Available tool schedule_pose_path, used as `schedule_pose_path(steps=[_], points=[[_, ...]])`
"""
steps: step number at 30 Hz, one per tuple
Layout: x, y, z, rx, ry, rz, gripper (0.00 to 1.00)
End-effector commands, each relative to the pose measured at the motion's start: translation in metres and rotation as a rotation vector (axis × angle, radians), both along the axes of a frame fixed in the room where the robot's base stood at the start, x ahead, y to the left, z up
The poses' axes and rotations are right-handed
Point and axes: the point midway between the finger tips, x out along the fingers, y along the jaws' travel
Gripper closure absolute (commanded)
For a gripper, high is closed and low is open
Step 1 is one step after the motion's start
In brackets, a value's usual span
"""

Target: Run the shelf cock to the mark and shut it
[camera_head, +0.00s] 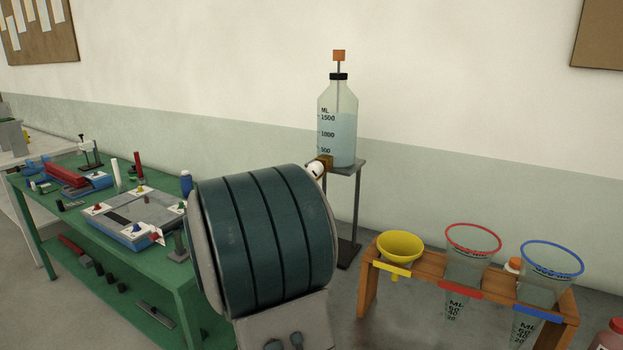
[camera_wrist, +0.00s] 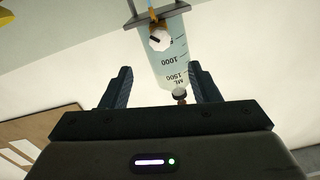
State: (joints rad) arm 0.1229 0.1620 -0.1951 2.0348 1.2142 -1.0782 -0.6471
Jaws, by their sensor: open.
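A clear bottle (camera_head: 338,130) with ML marks, a black cap and an orange-topped rod stands upright on a grey stand (camera_head: 357,172). Pale blue liquid fills it to about the 1500 mark. A brass cock (camera_head: 326,160) with a white knob (camera_head: 316,168) sits low on its side. In the wrist view, which is upside down, the knob (camera_wrist: 159,40) shows a dark bar. My gripper (camera_wrist: 160,72) is open and empty, its fingers apart, with bottle and knob beyond the gap. My arm hides what lies below the cock in the head view.
A wooden rack (camera_head: 470,278) at right holds a yellow funnel (camera_head: 400,246), a red-rimmed cone (camera_head: 470,255) and a blue-rimmed cone (camera_head: 548,278). A green bench (camera_head: 165,285) with tools and a tray stands at left. A red-capped container (camera_head: 612,335) is at lower right.

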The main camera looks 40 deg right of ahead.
Motion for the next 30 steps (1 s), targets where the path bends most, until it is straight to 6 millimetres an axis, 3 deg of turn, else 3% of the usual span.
schedule_pose_path(steps=[15, 21, 30], points=[[0.027, -0.1, 0.002, -0.002, 0.006, -0.004, 0.44], [0.033, -0.118, 0.001, -0.001, 0.006, -0.002, 0.44], [0.035, -0.121, 0.0, -0.002, 0.005, -0.001, 0.44]])
